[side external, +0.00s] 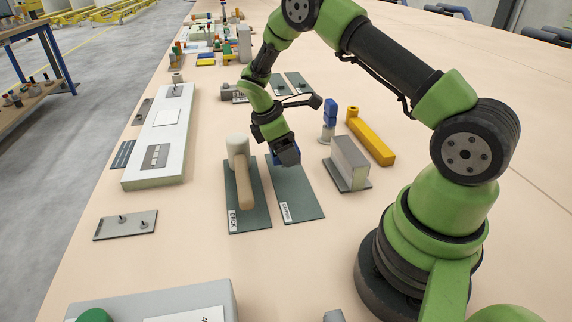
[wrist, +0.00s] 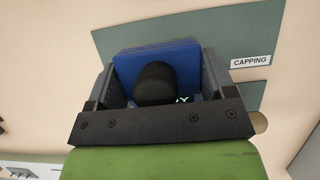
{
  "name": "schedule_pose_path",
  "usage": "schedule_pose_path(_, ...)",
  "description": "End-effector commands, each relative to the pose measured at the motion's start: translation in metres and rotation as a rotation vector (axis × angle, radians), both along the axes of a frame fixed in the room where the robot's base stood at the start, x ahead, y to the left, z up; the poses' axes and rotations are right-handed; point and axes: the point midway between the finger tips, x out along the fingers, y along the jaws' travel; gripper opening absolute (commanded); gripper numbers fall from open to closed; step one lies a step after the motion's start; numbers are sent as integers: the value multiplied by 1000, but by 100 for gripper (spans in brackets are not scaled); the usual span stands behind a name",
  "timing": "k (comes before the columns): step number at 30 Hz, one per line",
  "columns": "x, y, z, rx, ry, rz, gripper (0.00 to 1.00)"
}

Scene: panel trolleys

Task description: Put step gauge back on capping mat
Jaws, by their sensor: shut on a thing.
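My gripper (side external: 287,158) is shut on a blue block, taken to be the step gauge (wrist: 148,57), which sits between both fingers in the wrist view, where my gripper (wrist: 160,78) also shows. A dark rounded part covers the block's middle, and pale lettering shows partly beside it. In the side view the block is mostly hidden behind my gripper. The capping mat (side external: 300,197) is dark green, with a white label at its near end. The gripper is over the mat's far part; the mat (wrist: 198,38) lies behind the block. I cannot tell whether block and mat touch.
The neighbouring mat (side external: 248,219) to the left holds a mallet (side external: 245,182). To the right stand a grey block (side external: 349,162) on its own mat, a blue-topped piece (side external: 329,115) and a yellow bar (side external: 372,140). A long pale panel (side external: 160,135) lies left.

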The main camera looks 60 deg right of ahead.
Motion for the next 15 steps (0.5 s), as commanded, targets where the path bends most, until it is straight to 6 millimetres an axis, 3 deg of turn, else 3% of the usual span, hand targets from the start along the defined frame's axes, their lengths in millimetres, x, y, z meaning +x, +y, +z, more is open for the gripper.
schedule_pose_path(9, 0, 0, -42, 0, 2, 1, 44)
schedule_pose_path(15, 0, -1, -47, -1, -2, 0, 44)
